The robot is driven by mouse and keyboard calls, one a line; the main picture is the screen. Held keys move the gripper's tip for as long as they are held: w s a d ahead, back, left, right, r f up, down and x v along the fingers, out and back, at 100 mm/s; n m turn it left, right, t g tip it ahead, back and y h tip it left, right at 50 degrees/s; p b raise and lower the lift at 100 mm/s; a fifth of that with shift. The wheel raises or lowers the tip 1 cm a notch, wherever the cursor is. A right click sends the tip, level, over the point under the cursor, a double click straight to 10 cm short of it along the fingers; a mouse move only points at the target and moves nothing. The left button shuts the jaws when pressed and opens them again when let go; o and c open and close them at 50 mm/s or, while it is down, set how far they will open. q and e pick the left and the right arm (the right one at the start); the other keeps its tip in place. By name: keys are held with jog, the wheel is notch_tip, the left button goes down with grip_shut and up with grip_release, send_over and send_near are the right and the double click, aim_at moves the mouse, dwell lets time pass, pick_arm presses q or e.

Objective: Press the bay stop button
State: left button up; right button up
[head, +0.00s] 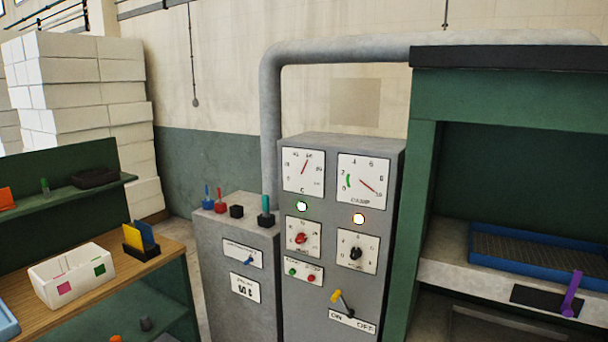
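A grey control cabinet (345,160) stands upright in the middle of the head view. Low on its front is a small white plate (302,273) with a green button (291,272) at left and a red button (312,279) at right. The plate's lettering is too small to read, and no label naming the bay stop can be made out. Above it are a red knob (300,238) and a black knob (355,253) on dial plates. Below is a yellow-tipped lever (342,303) over an ON/OFF plate. Neither of my grippers is in view.
A shorter grey cabinet (240,262) at left carries several small coloured levers. A wooden bench (120,298) with a white box (72,276) stands farther left.

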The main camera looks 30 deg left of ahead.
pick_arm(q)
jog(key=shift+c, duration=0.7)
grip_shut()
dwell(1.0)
